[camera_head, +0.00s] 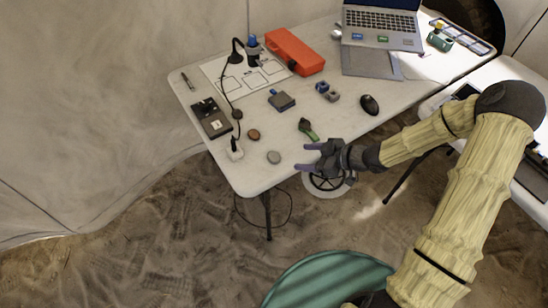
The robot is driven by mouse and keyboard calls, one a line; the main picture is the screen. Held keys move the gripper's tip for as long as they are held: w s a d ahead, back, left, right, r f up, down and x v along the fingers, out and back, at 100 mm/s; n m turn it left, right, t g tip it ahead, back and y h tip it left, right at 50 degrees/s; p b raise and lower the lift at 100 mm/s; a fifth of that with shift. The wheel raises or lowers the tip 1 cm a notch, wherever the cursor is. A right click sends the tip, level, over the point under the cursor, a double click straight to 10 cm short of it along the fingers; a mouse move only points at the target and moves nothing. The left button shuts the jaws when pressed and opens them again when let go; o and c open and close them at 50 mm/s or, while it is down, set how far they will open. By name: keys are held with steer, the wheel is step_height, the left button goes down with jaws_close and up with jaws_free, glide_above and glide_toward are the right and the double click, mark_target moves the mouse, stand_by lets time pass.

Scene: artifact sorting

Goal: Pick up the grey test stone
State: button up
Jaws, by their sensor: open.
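A small round grey stone (274,157) lies on the white table (262,181) near its front left corner. My gripper (306,157) is to the right of the stone, at the table's front edge. Its purple-tipped fingers point left toward the stone and are apart, with nothing between them. A gap shows between the fingertips and the stone. A brown stone (253,134) lies a little behind and left of the grey one.
A green-handled tool (309,131) lies just behind my gripper. A white socket block (235,153) with a black plug stands left of the stone. Further back are a blue-grey box (281,100), a black mouse (369,104), an orange case (294,51) and a laptop (381,30).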

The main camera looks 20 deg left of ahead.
mark_target(276, 157)
steer(key=x, duration=0.4)
steer(key=shift+a, duration=0.1)
steer(key=shift+s+x, duration=0.15)
steer(key=shift+x, duration=1.15)
steer(key=shift+s+x, duration=0.1)
steer(key=shift+x, duration=1.2)
steer(key=shift+r, duration=0.1)
steer(key=c, duration=1.1)
